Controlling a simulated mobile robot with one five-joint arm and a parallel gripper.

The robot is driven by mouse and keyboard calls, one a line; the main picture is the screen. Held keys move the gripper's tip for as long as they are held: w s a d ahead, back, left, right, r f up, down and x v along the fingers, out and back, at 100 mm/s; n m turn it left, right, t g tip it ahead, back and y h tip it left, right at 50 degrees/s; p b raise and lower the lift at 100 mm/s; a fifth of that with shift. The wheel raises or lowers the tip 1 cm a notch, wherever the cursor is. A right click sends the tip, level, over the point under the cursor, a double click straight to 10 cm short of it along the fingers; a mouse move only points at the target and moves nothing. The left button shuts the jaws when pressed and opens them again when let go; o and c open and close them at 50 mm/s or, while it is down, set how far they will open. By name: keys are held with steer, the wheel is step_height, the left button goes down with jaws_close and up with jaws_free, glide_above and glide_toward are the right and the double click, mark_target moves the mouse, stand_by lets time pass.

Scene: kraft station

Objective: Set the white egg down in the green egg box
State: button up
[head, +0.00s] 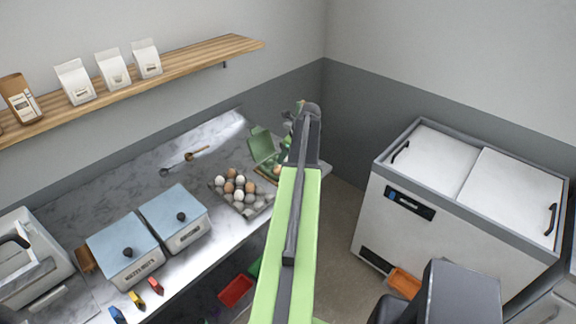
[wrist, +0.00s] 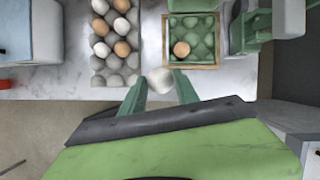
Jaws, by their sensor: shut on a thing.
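The white egg (wrist: 160,80) is between the two green fingers of my gripper (wrist: 160,90) in the wrist view. The green egg box (wrist: 204,35) is above and to the right of the egg, in a wooden frame. One brown egg (wrist: 181,49) sits in its lower left cup; several other cups look empty. In the head view the box's open green lid (head: 261,144) shows, while my arm hides much of the box and the held egg.
A grey egg tray (wrist: 112,64) with brown and white eggs stands left of the box. A white chest freezer (head: 462,190) stands to the right across a floor gap.

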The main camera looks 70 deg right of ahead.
steer(key=w+d+f+b, duration=0.3)
steer(key=w+d, duration=0.1)
steer(key=d, duration=0.3)
steer(key=w+d+f+b, duration=0.3)
steer(key=w+d, duration=0.2)
steer(key=d, duration=0.2)
steer(key=shift+w+f, duration=0.15)
steer(key=shift+w, duration=0.1)
steer(key=shift+w, duration=0.3)
steer(key=shift+f+b, duration=0.1)
steer(key=shift+b, duration=0.25)
step_height(320, 180, down, 2)
steer(key=shift+f+b, duration=0.15)
steer(key=shift+b, duration=1)
